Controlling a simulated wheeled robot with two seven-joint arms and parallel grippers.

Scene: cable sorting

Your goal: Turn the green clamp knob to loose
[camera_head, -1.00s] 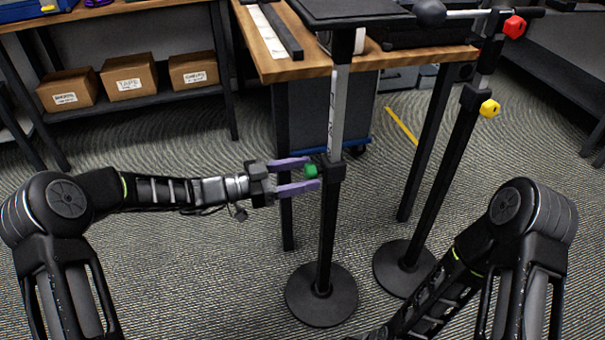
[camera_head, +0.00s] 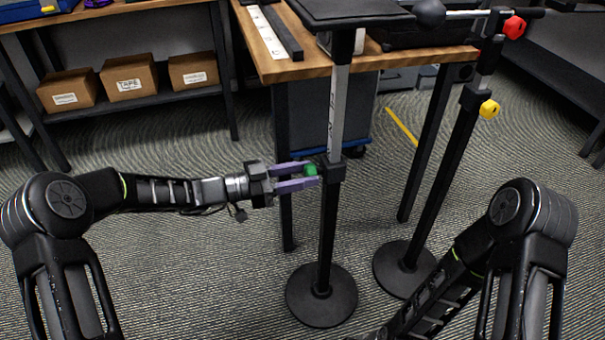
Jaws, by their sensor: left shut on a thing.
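The green clamp knob (camera_head: 311,170) sits on the left side of the black clamp collar (camera_head: 336,172) on the nearer stand. This stand has a black lower pole, a grey upper tube (camera_head: 338,105) and a round black base (camera_head: 321,294). My left gripper (camera_head: 311,174) has purple fingers and comes in level from the left. Its fingers are shut on the green knob, one above and one below, and partly hide it. My right arm (camera_head: 455,262) shows at the lower right, but its gripper is out of the picture.
A second stand with a yellow knob (camera_head: 489,109) and a red knob (camera_head: 514,27) stands to the right on a round base (camera_head: 406,268). A wooden table (camera_head: 262,62) is behind the stands. A shelf at the back left holds cardboard boxes (camera_head: 129,78).

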